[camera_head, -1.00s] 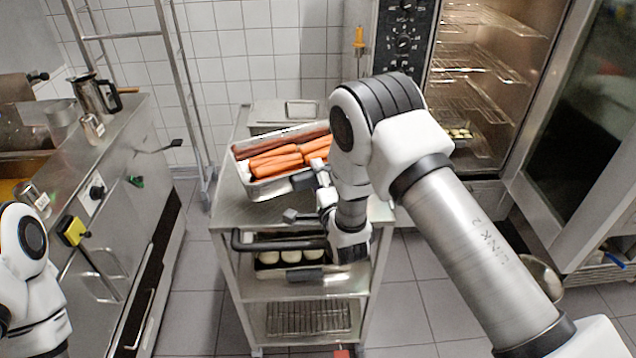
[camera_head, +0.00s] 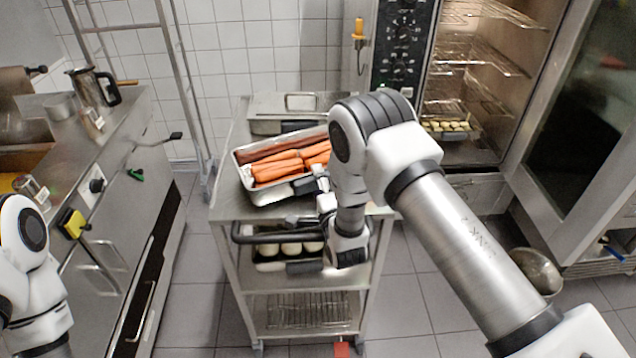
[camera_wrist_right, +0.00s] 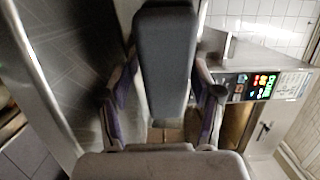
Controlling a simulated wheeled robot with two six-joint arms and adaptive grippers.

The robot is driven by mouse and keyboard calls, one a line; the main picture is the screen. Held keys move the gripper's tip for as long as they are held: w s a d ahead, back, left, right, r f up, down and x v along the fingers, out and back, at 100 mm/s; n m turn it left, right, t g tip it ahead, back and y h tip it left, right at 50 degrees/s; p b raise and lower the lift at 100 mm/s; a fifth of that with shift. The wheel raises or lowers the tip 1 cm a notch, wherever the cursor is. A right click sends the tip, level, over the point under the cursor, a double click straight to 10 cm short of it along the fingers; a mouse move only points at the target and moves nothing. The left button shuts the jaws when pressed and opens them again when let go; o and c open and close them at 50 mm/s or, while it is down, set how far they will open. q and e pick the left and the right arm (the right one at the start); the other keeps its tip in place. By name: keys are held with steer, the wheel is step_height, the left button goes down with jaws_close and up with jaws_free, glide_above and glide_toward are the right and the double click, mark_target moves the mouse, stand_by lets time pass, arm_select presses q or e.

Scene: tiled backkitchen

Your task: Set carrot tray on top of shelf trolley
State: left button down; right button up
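The carrot tray (camera_head: 266,197) is a shallow metal pan with orange carrots and a row of darker reddish ones. It rests on the metal top (camera_head: 228,205) of the shelf trolley. My right gripper (camera_head: 308,188) is at the tray's front right corner, partly hidden behind my own wrist. Its fingertips look close to or touching the rim, but their gap is unclear.
A lidded metal container (camera_head: 270,122) stands behind the tray on the trolley. A lower shelf holds a pan of pale round items (camera_head: 290,248); a wire rack (camera_head: 308,310) is below. The counter (camera_head: 130,190) is left, the open oven (camera_head: 470,90) right.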

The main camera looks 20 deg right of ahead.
steer(key=shift+s+f, duration=0.15)
steer(key=shift+f, duration=0.1)
steer(key=shift+r, duration=0.2)
steer(key=shift+r+p, duration=0.55)
steer(key=shift+p, duration=0.2)
steer(key=shift+s+f+b, duration=0.45)
steer(key=shift+s+b, duration=0.05)
steer(key=shift+s, duration=0.15)
steer(key=s, duration=0.3)
steer(key=s+b, duration=0.1)
steer(key=s, duration=0.2)
steer(key=s+b, duration=0.1)
steer(key=s, duration=0.2)
steer(key=shift+s+a+r, duration=0.3)
steer(key=shift+s+a, duration=0.05)
steer(key=shift+s+r, duration=0.1)
steer(key=shift+s, duration=0.3)
steer(key=o, duration=0.5)
